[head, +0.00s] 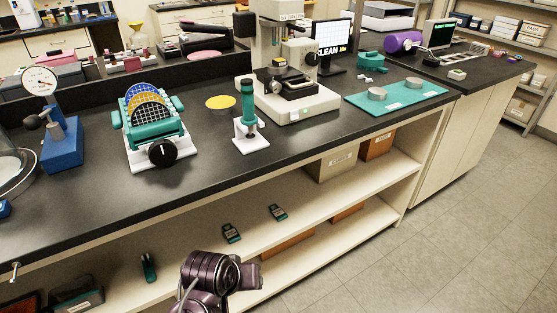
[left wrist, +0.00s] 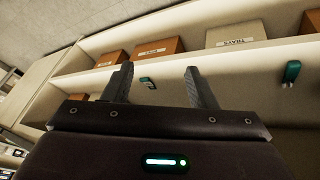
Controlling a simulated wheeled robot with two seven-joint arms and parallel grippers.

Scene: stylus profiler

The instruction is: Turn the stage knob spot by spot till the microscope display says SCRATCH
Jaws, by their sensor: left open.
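My left gripper (left wrist: 158,72) is open and empty in the left wrist view, facing the shelves below the bench, away from the microscope. My right gripper is not in view.
A teal wafer holder with a black knob (head: 163,152), a teal cylinder on a white stand (head: 248,112) and a blue dial gauge (head: 62,140) stand left of the microscope. A teal mat (head: 396,92) with metal discs lies right of it. The bench's front edge is clear.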

